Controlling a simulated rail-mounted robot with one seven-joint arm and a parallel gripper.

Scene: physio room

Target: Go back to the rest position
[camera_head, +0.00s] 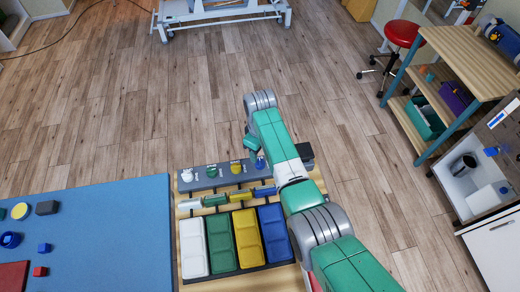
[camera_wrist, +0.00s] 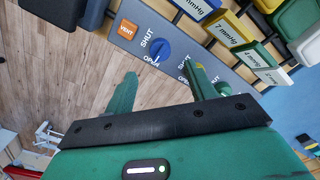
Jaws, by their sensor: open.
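My gripper (camera_wrist: 160,68) is open and empty in the wrist view, its two green fingers apart. It is above a grey panel (camera_wrist: 112,45), near a blue knob (camera_wrist: 158,48) that has SHUT and OPEN lettering beside it. The fingertips look apart from the knob. In the head view my arm reaches over the right side of the panel (camera_head: 223,180), and the blue knob (camera_head: 260,163) shows beside it. The gripper is mostly hidden there by the arm.
White, green and yellow knobs (camera_head: 236,168) line the panel. White, green, yellow and blue trays (camera_head: 275,232) sit in front. A blue mat (camera_head: 120,235) with small blocks is left. Shelves (camera_head: 465,60), a red stool (camera_head: 403,33) and a white cabinet (camera_head: 495,245) stand right.

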